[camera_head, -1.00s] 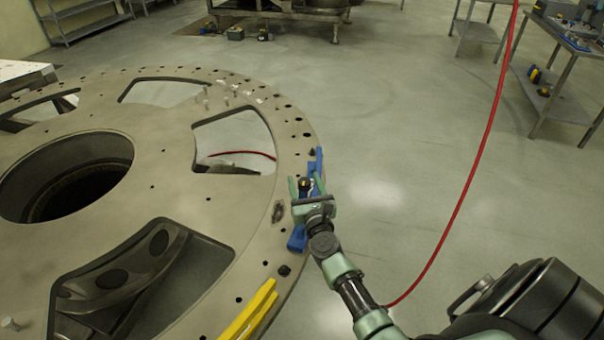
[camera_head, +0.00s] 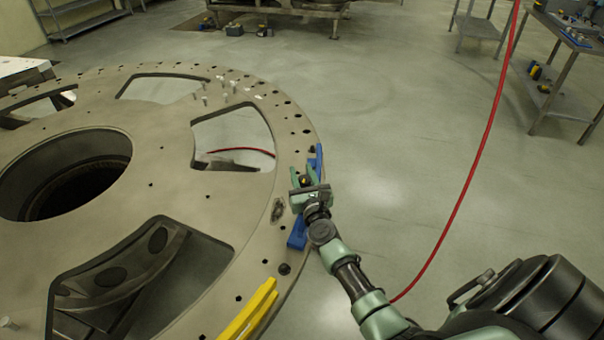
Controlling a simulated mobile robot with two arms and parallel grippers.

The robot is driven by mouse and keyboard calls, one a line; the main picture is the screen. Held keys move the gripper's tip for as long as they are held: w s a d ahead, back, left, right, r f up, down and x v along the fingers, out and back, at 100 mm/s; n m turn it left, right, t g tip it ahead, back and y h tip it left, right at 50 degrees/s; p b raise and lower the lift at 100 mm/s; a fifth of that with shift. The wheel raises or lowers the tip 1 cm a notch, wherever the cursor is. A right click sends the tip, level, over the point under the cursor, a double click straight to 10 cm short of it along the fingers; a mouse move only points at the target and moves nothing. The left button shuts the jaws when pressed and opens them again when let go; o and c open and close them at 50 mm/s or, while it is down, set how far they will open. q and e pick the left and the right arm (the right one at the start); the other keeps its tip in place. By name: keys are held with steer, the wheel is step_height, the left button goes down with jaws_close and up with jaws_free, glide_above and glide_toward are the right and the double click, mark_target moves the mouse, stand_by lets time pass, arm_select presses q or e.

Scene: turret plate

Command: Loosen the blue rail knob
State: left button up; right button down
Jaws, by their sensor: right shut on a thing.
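The blue rail (camera_head: 297,236) lies along the right rim of the large round turret plate (camera_head: 190,205). Its far end shows above my right gripper and its near end below it. My right gripper (camera_head: 304,178) is over the middle of the rail, its fingers shut on the rail knob (camera_head: 304,180), which shows as a small dark and yellow spot between them. The fingers and wrist hide most of the knob and the middle of the rail. My left gripper is not in view.
A yellow rail (camera_head: 248,312) lies on the plate's near right rim. The plate has large cut-outs and several small holes. A red hose (camera_head: 470,175) hangs at the right. A metal table (camera_head: 565,60) stands at the far right. The floor between is clear.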

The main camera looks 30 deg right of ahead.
steer(key=shift+s+a+n+g+y+b, duration=0.3)
steer(key=shift+a+n+g+y+b, duration=0.35)
steer(key=shift+n+g+y+b, duration=1.95)
steer(key=shift+s+a+n+g+y+b, duration=0.3)
steer(key=shift+a+n+g+y+b, duration=0.5)
steer(key=shift+n+y+b, duration=3.35)
steer(key=shift+s+a+n+g+y+b, duration=0.4)
steer(key=shift+n+g+y+b, duration=1.7)
steer(key=shift+y+b, duration=2.5)
steer(key=c, duration=1)
jaws_free()
steer(key=shift+w+a, duration=0.1)
steer(key=shift+o, duration=0.2)
